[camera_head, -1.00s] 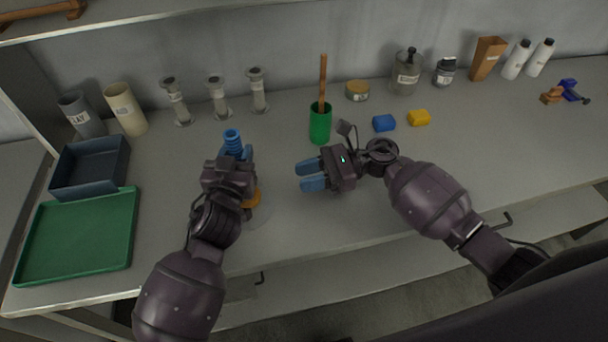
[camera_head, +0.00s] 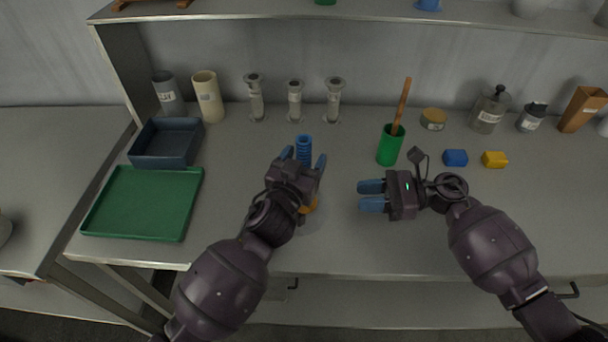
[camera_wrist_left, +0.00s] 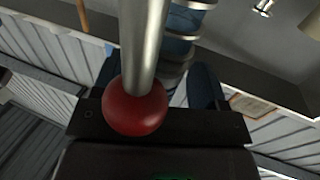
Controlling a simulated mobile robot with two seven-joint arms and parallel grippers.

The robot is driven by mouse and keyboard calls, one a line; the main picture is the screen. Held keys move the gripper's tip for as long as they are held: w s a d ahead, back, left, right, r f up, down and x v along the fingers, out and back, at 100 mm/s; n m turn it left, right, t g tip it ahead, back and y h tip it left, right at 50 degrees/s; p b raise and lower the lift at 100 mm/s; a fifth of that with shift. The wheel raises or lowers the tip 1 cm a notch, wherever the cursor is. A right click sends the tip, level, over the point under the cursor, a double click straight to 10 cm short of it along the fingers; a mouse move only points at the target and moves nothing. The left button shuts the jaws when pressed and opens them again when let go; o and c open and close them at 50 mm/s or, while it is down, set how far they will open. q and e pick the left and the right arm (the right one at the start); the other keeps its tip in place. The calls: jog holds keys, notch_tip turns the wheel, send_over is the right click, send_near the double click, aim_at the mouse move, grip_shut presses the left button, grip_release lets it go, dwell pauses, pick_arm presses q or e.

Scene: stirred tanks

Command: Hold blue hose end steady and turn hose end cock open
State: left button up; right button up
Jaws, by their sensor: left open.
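The blue ribbed hose end (camera_head: 303,146) stands upright near the front middle of the bench. My left gripper (camera_head: 304,160) is open, with a blue finger on each side of the hose; contact cannot be told. In the left wrist view the hose end (camera_wrist_left: 183,45) shows between my spread fingers. A metal rod with a red ball (camera_wrist_left: 135,108) crosses in front of the left gripper; I cannot tell whether it belongs to the cock. An orange part (camera_head: 309,206) shows below that gripper. My right gripper (camera_head: 371,196) is empty, right of the hose, fingers pointing left with a narrow gap.
A green cup with a wooden stick (camera_head: 390,148) stands behind my right gripper. Blue (camera_head: 455,158) and yellow (camera_head: 495,160) blocks lie to its right. A green tray (camera_head: 145,203) and dark bin (camera_head: 167,143) lie left. Several metal fittings (camera_head: 295,100) stand behind.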

pick_arm(q)
jog(key=v, duration=1.2)
jog(key=shift+s, duration=0.1)
